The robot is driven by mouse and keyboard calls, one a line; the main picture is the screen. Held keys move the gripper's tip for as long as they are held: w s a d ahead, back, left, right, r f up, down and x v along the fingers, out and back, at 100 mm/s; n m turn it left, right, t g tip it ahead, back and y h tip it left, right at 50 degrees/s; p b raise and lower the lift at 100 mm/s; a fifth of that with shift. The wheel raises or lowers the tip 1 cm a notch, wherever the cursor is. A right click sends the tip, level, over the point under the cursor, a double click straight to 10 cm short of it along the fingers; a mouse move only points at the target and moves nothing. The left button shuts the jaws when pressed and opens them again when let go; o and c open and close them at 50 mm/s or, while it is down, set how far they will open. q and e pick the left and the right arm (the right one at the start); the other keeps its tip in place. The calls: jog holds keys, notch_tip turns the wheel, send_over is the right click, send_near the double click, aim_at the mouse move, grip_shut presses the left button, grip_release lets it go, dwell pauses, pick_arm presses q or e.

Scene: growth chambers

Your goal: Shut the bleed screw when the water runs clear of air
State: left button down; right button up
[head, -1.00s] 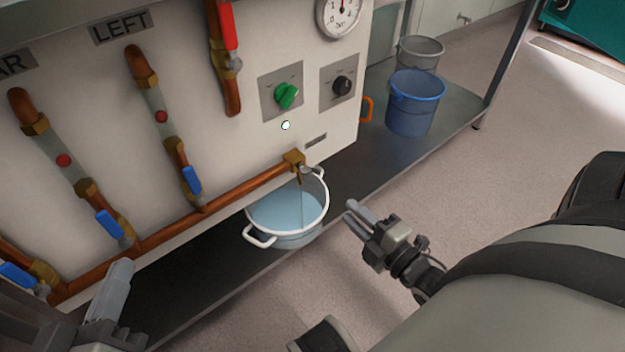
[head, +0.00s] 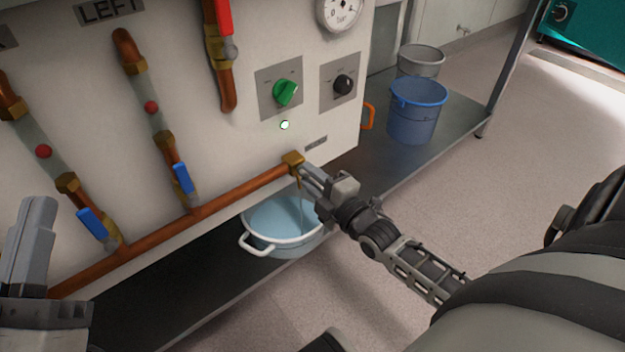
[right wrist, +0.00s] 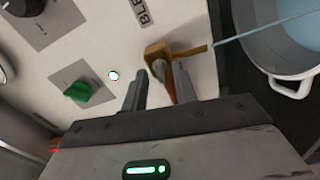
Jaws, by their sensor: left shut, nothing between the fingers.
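The brass bleed fitting (head: 292,160) sits at the right end of the low copper pipe; it also shows in the right wrist view (right wrist: 157,49). A small grey screw handle (right wrist: 159,70) is on it. A thin stream of water (right wrist: 262,29) runs from its spout into the white-rimmed basin (head: 258,249); I cannot make out bubbles in it. My right gripper (head: 308,174) is at the fitting, its fingers apart on either side of the screw handle; I cannot tell whether they touch it. My left gripper (head: 38,207) is shut and empty, in front of the panel at lower left.
A green knob (head: 286,92) and a black knob (head: 343,85) are on the panel, with a small lit lamp (head: 284,125) below. Blue-handled valves (head: 183,178) sit on the pipes. A blue bucket (head: 417,112) stands on the shelf at right.

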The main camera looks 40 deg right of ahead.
grip_shut()
